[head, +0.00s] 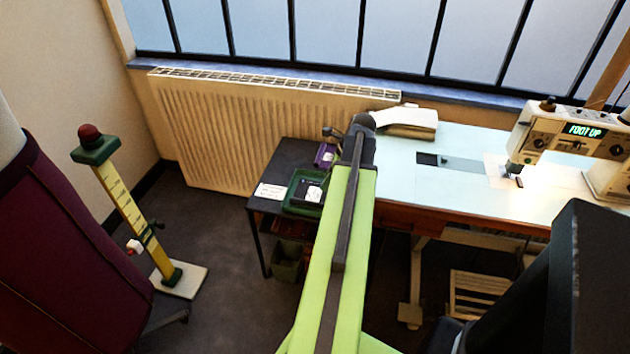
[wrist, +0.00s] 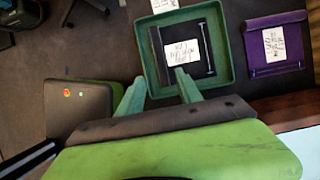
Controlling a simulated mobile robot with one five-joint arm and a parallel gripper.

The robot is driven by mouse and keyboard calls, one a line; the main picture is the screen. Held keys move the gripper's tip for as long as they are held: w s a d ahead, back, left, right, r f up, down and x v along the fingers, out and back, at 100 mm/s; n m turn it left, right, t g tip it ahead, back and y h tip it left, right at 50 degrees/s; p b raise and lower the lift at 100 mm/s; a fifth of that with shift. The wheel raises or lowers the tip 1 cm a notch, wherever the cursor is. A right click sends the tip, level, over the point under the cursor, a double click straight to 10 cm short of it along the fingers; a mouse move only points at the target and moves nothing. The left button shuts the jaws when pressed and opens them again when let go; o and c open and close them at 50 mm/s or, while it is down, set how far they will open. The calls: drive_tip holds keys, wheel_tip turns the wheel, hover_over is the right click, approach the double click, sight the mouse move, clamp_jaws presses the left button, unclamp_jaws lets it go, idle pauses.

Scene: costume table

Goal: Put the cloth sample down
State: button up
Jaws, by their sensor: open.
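A black flat piece (head: 309,184) with a white label lies in a green tray (head: 291,200) on a small dark side table. In the wrist view, the black piece (wrist: 200,32) sits inside the green tray (wrist: 146,50), with a thin pale bar along its right side. I cannot tell for sure whether it is the cloth sample. My gripper (wrist: 158,82) is open, its green fingers apart at the tray's near edge, with nothing visible between them. In the head view my arm hides the fingers.
A purple labelled piece (head: 325,154) lies behind the tray, and a white card (head: 270,191) lies left of it. The sewing table (head: 460,190) adjoins on the right. A radiator (head: 230,125) stands behind; a yellow measuring stand (head: 130,215) stands left on open floor.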

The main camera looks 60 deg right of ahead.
drive_tip(key=w+a+f+n+g, duration=0.1)
drive_tip(key=w+a+n+g, duration=0.2)
drive_tip(key=w+a+n, duration=1.7)
drive_tip(key=a+n, duration=0.4)
drive_tip(key=a, duration=1.2)
drive_tip(key=w+a+n+g+h, duration=0.1)
drive_tip(key=w+a+n, duration=0.2)
drive_tip(key=a+n, duration=0.5)
drive_tip(key=a+f, duration=0.1)
drive_tip(key=a, duration=1)
drive_tip(key=shift+n, duration=0.3)
drive_tip(key=shift+w, duration=0.1)
